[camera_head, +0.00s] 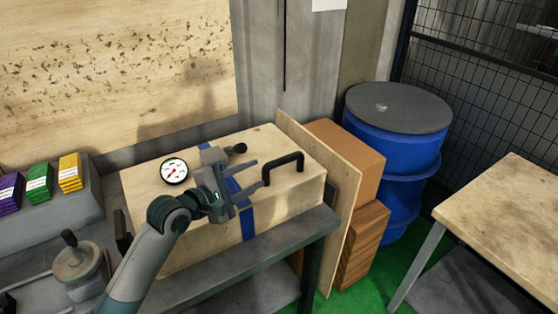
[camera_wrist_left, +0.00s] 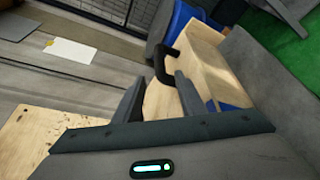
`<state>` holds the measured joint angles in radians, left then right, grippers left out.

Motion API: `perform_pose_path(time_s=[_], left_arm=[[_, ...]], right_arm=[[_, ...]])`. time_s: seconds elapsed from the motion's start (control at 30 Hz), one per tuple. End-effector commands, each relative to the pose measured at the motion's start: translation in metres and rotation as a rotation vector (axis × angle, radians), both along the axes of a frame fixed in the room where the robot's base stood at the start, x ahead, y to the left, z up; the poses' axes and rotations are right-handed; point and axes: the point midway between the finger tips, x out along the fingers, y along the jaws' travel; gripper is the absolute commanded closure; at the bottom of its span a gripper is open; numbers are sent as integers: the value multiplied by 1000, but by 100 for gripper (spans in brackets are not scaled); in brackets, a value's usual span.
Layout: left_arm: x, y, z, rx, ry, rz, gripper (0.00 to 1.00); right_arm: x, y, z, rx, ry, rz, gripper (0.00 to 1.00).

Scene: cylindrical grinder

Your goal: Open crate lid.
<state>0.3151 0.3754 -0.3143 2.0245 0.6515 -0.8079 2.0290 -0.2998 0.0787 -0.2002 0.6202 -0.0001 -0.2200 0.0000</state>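A pale wooden crate (camera_head: 290,207) with a closed lid stands on a grey bench. A black handle (camera_head: 283,169) sits on the right part of the lid, and a blue band runs over its middle. My left gripper (camera_head: 251,177) is over the lid, left of the handle, with its fingers apart and pointing at the handle. In the left wrist view the black handle (camera_wrist_left: 162,63) lies ahead of the open fingers (camera_wrist_left: 155,97), with nothing between them. My right gripper is not in view.
A round gauge (camera_head: 174,171) and a small black knob (camera_head: 237,148) are at the lid's left and back. An upright wooden board (camera_head: 335,180) stands close right of the crate, with brown boxes (camera_head: 345,147) and a blue drum (camera_head: 398,150) beyond. Coloured boxes (camera_head: 38,183) sit at left.

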Motion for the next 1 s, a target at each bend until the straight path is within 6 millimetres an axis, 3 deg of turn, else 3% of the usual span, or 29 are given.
perform_pose_path(time_s=[0.3,0.6,1.0], left_arm=[[47,-33,-10,-1,1,0,63],[82,-57,-20,0,0,1,63],[94,-66,-25,0,-1,1,63]], right_arm=[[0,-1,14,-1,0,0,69],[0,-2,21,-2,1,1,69],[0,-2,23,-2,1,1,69]])
